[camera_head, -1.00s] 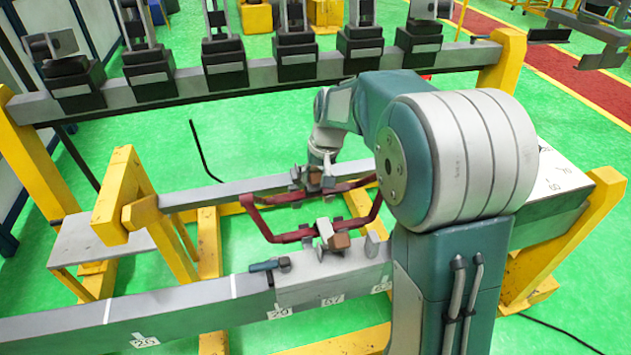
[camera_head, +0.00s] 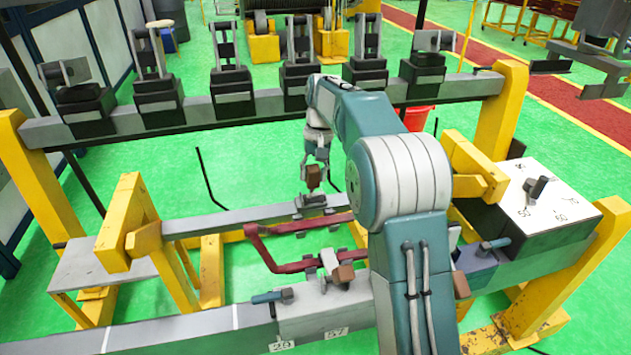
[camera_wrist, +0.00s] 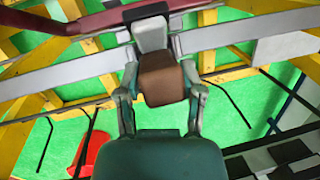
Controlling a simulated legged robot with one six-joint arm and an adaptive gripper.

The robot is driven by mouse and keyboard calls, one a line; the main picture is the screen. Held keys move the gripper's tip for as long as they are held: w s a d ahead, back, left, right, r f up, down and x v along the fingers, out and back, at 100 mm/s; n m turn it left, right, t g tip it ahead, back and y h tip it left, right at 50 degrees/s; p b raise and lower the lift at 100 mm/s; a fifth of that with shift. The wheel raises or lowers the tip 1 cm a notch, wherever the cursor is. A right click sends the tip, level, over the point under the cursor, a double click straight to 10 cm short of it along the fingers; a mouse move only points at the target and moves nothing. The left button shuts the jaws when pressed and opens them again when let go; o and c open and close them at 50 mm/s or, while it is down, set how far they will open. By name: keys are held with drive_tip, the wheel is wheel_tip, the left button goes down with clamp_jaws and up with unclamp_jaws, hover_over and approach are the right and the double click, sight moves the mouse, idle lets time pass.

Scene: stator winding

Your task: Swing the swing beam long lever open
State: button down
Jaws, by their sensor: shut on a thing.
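My gripper (camera_head: 314,174) is shut on a brown block (camera_head: 313,179), which appears to be the end of the swing beam long lever. In the wrist view, my two gripper fingers (camera_wrist: 161,96) sit on either side of the brown block (camera_wrist: 160,75). A grey lever part (camera_wrist: 150,33) runs on from the block towards the clamp. The block stands above the grey clamp (camera_head: 310,203) on the far bar. The exact lever angle is hard to tell.
A red coil (camera_head: 275,263) lies across both bars. A second clamp with a brown block (camera_head: 345,273) stands on the near bar. A back beam (camera_head: 260,101) carries several black boxes. A white-topped box (camera_head: 548,195) stands right. My arm hides part of the coil.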

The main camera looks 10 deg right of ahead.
drive_tip(key=shift+w+r, duration=0.1)
drive_tip(key=shift+w, duration=0.75)
drive_tip(key=shift+c, duration=1.3)
unclamp_jaws()
drive_tip(key=shift+w+a, duration=0.1)
drive_tip(key=shift+w, duration=0.05)
wheel_tip(320, 180, up, 12)
drive_tip(key=w+d, duration=0.1)
drive_tip(key=shift+w+d+f, duration=0.2)
drive_tip(key=shift+d+f, duration=0.05)
drive_tip(key=shift+d, duration=0.1)
drive_tip(key=shift+r, duration=0.1)
